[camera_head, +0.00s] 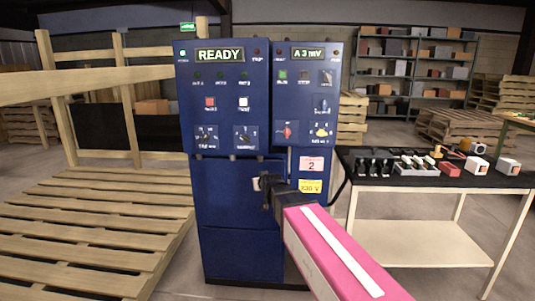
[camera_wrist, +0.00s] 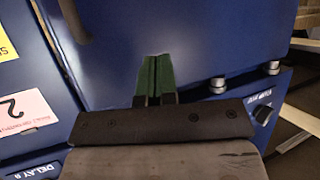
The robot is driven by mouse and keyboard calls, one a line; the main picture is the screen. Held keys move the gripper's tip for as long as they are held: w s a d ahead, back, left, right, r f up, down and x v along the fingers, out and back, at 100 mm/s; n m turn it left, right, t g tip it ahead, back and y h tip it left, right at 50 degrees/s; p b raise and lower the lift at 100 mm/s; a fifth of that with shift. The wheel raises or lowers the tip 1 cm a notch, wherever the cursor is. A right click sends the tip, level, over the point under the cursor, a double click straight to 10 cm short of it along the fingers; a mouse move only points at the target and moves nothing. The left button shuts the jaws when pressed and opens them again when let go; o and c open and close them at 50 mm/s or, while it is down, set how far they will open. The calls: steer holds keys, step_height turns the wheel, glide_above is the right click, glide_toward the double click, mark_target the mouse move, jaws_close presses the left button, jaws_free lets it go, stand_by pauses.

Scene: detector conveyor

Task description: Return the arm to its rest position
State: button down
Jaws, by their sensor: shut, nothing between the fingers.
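My arm (camera_head: 335,250), pink with a white stripe, reaches forward from the lower right of the head view. Its dark end, my gripper (camera_head: 264,188), is in front of the lower half of the blue cabinet (camera_head: 237,210). In the wrist view my gripper (camera_wrist: 151,78) shows two green fingers side by side, shut with nothing between them. The blue cabinet front (camera_wrist: 110,60) fills much of that view behind the fingers. I cannot tell whether the fingertips touch it.
The cabinet has a READY display (camera_head: 219,55), an A 3 mV display (camera_head: 307,54), buttons and knobs. A table (camera_head: 420,186) with several small devices stands at the right. Wooden pallets (camera_head: 90,230) lie at the left. Shelves (camera_head: 410,75) stand at the back.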

steer(key=s+d+f+m+g+h, duration=0.3)
steer(key=s+d+f+g, duration=0.9)
steer(key=s+d+f, duration=1)
steer(key=shift+s+d+m+h, duration=0.15)
steer(key=shift+s+m+h, duration=0.2)
steer(key=shift+s, duration=0.85)
